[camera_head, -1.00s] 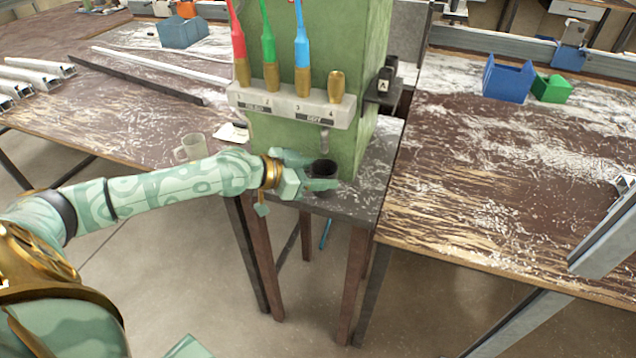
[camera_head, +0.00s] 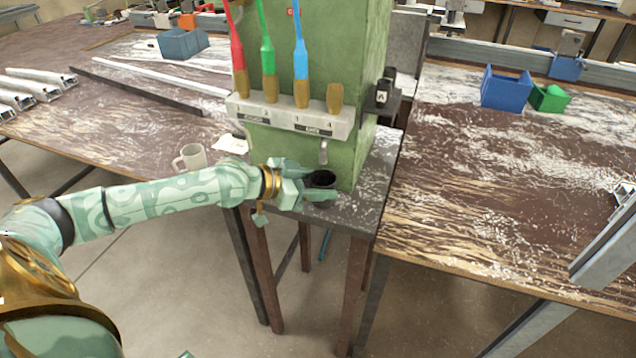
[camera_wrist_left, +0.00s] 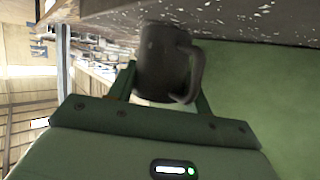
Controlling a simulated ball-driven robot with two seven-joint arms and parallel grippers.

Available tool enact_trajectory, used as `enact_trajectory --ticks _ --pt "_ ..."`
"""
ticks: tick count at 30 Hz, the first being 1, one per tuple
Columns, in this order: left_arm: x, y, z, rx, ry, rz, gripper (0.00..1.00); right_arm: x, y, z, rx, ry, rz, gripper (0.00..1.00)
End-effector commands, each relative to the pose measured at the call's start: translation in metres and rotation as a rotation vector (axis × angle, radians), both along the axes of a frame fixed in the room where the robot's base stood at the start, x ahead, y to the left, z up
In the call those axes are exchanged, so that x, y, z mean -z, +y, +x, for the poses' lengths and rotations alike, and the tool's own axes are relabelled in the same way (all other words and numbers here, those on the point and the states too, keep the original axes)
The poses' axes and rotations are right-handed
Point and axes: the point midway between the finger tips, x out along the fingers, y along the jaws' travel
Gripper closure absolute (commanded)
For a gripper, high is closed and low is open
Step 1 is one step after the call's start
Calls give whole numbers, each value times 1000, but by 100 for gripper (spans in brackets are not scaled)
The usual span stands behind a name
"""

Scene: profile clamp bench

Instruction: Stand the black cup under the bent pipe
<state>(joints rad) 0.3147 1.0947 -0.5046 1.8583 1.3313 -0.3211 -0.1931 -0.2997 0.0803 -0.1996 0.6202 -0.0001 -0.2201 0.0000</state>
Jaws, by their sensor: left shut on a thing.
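The black cup (camera_head: 321,179) is upright beneath the end of the bent pipe (camera_head: 323,151), which comes out of the green cabinet's front; a small gap shows between pipe and rim. My left gripper (camera_head: 319,182) is shut on the cup, one finger on each side. In the left wrist view, the cup (camera_wrist_left: 160,62) sits between the fingers (camera_wrist_left: 165,85), its handle on the right side. The cup is right above the dark stand top (camera_head: 357,209); I cannot tell whether its base touches. My right gripper is out of view.
The green cabinet (camera_head: 365,80) rises behind the cup, with a tool rack (camera_head: 290,118) above the pipe. A pale mug (camera_head: 190,158) stands on the left bench beside my forearm. Blue (camera_head: 507,87) and green (camera_head: 549,98) bins sit on the right bench, which has bare space in front.

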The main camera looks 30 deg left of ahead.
Motion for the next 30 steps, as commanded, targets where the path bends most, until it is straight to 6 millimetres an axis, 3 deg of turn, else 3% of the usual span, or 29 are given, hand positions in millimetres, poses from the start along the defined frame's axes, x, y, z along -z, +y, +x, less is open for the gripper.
enact_trajectory --ticks 18,19,21,30 --pt "6 0 0 0 0 0 77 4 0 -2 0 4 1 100" --pt "6 0 0 0 0 0 45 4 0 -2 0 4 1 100" --pt "5 0 0 0 -1 -1 26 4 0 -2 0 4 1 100" --pt "5 1 1 -1 -2 1 25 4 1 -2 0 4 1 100"
